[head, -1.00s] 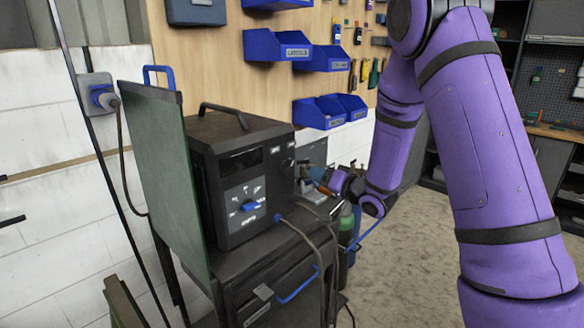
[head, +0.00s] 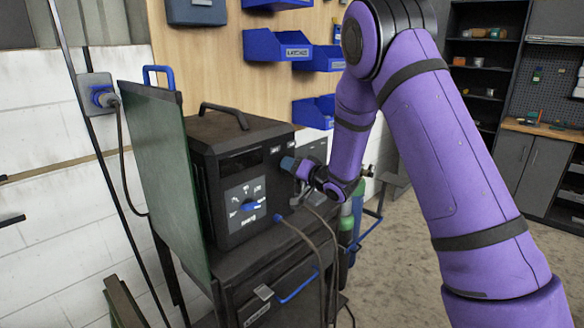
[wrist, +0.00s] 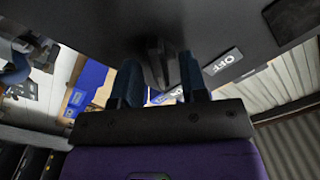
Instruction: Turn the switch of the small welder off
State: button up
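The small welder (head: 225,150) is a dark box with a top handle, standing on a dark cart. Its front has a blue knob (head: 250,206) on a grey dial plate. My gripper (head: 289,164) is at the welder's right side in the head view, its blue fingertips close to the casing. In the wrist view, a dark switch lever (wrist: 160,64) stands out from a dark panel between the two fingers of my gripper (wrist: 160,84). The fingers are apart, one on each side; I cannot tell whether either touches it. A white OFF label (wrist: 222,61) is right of the lever. The head view hides this lever.
A green panel (head: 160,170) stands left of the welder. Cables (head: 318,235) hang in front of the cart (head: 290,305). Gas cylinders (head: 346,225) stand behind my gripper. Blue bins (head: 275,45) hang on the wooden wall. The floor at right is open.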

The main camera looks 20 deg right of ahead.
grip_shut()
jog(key=shift+n, duration=0.4)
jog(key=shift+s+a+n, duration=0.1)
jog(key=shift+a+n, duration=0.05)
jog(key=shift+n, duration=3.6)
jog(key=shift+s+a+n, duration=0.1)
jog(key=shift+a+n, duration=0.05)
jog(key=shift+n, duration=3.6)
